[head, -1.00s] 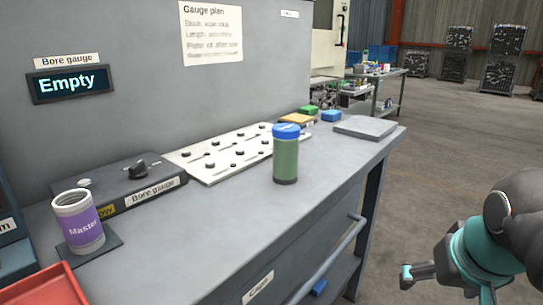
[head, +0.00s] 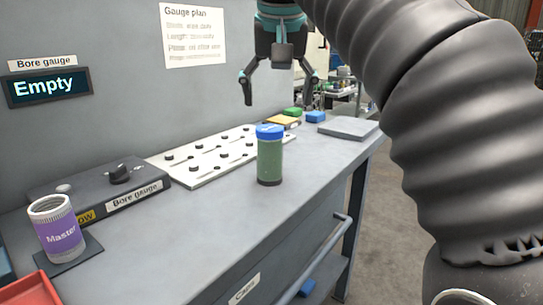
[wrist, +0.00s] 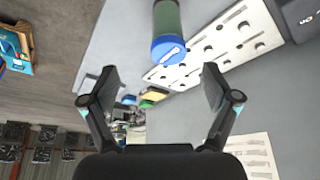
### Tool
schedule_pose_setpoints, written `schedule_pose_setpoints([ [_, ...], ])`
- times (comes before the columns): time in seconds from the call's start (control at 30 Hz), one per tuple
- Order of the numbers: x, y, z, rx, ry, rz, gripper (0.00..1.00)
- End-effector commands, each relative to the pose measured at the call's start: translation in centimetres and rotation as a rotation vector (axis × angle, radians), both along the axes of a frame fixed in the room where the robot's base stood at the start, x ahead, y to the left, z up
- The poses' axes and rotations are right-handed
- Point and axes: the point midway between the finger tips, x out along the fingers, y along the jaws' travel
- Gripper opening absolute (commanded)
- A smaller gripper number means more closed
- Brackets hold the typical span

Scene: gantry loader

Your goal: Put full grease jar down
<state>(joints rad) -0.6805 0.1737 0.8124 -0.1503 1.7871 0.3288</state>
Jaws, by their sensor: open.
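The grease jar (head: 270,160) is a green cylinder with a blue lid, standing upright on the grey bench (head: 215,218). It also shows in the wrist view (wrist: 168,22), at the top between and beyond my fingers, with its blue lid toward me. My gripper (head: 279,98) is open and empty, fingers pointing down, above the jar in the head view. It is apart from the jar. The jar's fill cannot be seen.
A pale plate with several dark knobs (head: 198,160) lies behind the jar. A bore gauge box (head: 100,190), a purple-labelled master ring (head: 56,230) and a red tray (head: 30,292) are at left. A grey slab (head: 348,128) lies at the right end.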

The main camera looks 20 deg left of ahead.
Motion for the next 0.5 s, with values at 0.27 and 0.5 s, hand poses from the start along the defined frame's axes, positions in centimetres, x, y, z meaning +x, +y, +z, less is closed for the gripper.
schedule_pose_setpoints([
  [0.27,0.8,0.9,-2.5,-0.001,0.004,0.002,0.87],
  [0.5,2.4,1.5,-6.3,0.000,0.003,0.004,0.87],
])
